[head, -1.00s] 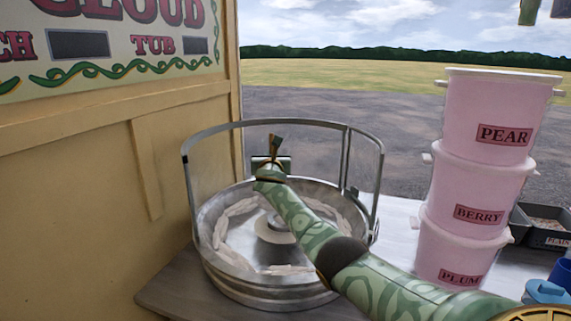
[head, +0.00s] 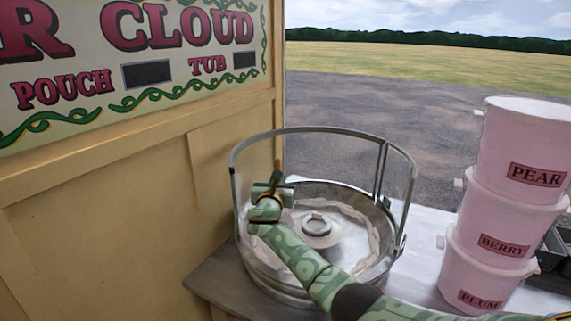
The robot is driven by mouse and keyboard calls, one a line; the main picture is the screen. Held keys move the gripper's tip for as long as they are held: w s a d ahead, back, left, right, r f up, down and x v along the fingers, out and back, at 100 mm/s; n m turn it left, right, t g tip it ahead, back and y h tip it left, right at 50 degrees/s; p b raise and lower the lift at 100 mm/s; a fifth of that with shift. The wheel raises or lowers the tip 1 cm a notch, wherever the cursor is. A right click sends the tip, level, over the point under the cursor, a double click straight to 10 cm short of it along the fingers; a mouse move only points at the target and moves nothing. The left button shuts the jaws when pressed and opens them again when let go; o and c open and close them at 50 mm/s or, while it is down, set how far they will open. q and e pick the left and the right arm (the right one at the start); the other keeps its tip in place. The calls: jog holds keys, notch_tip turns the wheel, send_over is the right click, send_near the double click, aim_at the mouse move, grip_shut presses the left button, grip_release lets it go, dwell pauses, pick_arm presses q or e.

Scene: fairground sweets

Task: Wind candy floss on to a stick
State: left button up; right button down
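The candy floss machine is a round metal bowl (head: 262,275) with a clear guard on a metal rim behind it. A round spinner head (head: 317,226) sits in its middle. Pale, whitish floss (head: 366,226) lies in a loose ring along the inner wall. My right arm, green-patterned, reaches in from the lower right across the bowl. My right gripper (head: 275,180) is over the left part of the bowl, left of the spinner head. It is small and seen from behind, so whether its fingers are open or shut is unclear. I cannot make out a stick. My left gripper is out of view.
A yellow stall wall with a price sign (head: 120,60) stands close on the left of the machine. Three stacked pink tubs, PEAR (head: 522,150), BERRY (head: 510,212) and PLUM (head: 485,270), stand on the right of the counter (head: 428,240). Dark trays (head: 553,248) show behind them.

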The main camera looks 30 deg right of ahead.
pick_arm(q)
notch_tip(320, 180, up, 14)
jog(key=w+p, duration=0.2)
jog(key=p, duration=1.1)
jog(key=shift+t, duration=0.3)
pick_arm(e)
jog(key=s+d, duration=0.1)
jog(key=s, duration=1.5)
jog(key=shift+d, duration=0.35)
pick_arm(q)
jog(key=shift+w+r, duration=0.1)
pick_arm(e)
jog(key=shift+f, duration=0.1)
